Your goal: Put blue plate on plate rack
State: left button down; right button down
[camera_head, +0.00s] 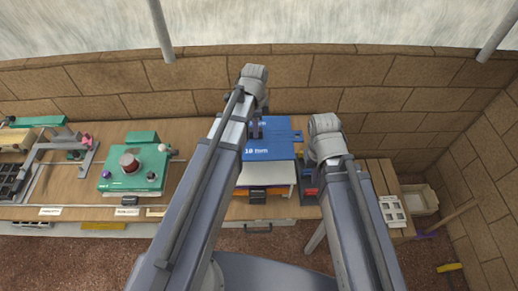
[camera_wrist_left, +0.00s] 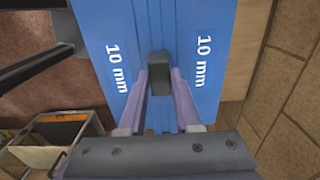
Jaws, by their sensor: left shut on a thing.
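In the left wrist view the blue plate (camera_wrist_left: 222,60) shows a label on each side of a dark block. My left gripper (camera_wrist_left: 160,88) is shut on that dark block (camera_wrist_left: 158,68) at the plate's middle. My right gripper is mostly hidden behind its own arm, right of the blue plate, and its fingers cannot be made out. I cannot tell surely which thing is the plate rack.
A green machine (camera_head: 135,170) stands to the left. A black slotted holder (camera_head: 12,178) is at the far left. A white tray (camera_head: 391,209) and a bin (camera_head: 420,200) are at the right. A brick wall stands behind.

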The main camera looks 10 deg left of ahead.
aim_at(256, 144)
pick_arm(q)
jog(key=shift+w+f, duration=0.1)
jog(key=shift+w, duration=0.15)
jog(key=shift+s+f+b, duration=0.15)
jog(key=shift+f+b, duration=0.45)
jog(key=shift+b, duration=0.1)
notch_tip(256, 144, down, 5)
jog(key=b, duration=0.4)
jog(key=shift+b, duration=0.4)
jog(key=shift+f+b, duration=1.85)
jog(key=shift+b, duration=0.05)
jog(key=shift+f, duration=0.15)
jog(key=c, duration=0.6)
grip_release()
